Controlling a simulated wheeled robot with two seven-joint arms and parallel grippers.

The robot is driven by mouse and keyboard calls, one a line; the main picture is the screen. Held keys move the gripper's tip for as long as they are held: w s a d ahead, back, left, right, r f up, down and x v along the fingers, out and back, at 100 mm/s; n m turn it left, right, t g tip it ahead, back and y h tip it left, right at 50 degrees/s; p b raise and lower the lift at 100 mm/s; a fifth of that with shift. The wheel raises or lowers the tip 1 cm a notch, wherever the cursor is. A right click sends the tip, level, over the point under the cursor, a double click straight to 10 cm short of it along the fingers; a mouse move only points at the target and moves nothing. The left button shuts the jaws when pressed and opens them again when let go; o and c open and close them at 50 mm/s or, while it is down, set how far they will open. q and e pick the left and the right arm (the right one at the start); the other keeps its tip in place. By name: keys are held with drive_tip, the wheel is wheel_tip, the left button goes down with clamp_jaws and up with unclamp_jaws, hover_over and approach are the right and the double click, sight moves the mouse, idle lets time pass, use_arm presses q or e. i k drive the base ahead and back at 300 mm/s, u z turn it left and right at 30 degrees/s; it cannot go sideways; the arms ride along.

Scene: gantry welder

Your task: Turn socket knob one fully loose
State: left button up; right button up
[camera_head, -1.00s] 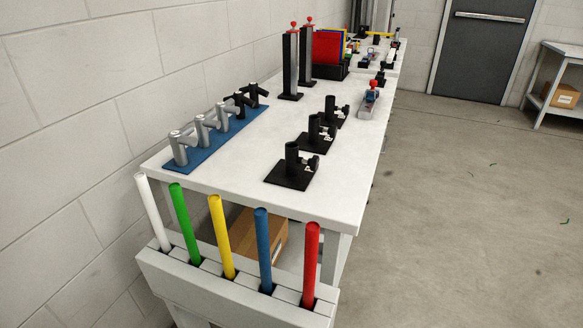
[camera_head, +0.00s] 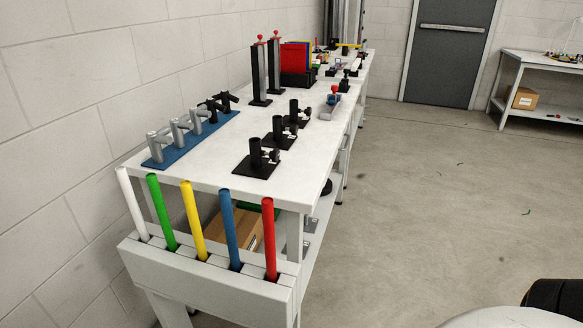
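Several black sockets on square base plates stand in a row on the white table, each with a small side knob. The nearest socket (camera_head: 256,158) has its knob (camera_head: 273,157) on its right side. The middle socket (camera_head: 278,130) and the far socket (camera_head: 294,111) stand behind it. Which one is socket one cannot be read at this size. Neither of my grippers is in view.
The white table (camera_head: 215,160) runs away along the left wall. A rack (camera_head: 200,268) with several coloured tubes stands at its near end. A blue plate (camera_head: 160,161) carries grey and black fittings. Open floor (camera_head: 430,200) lies to the right.

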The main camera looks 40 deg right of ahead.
sight(274, 155)
drive_tip(key=z, duration=2.85)
drive_tip(key=i, duration=0.1)
drive_tip(key=u, duration=1.95)
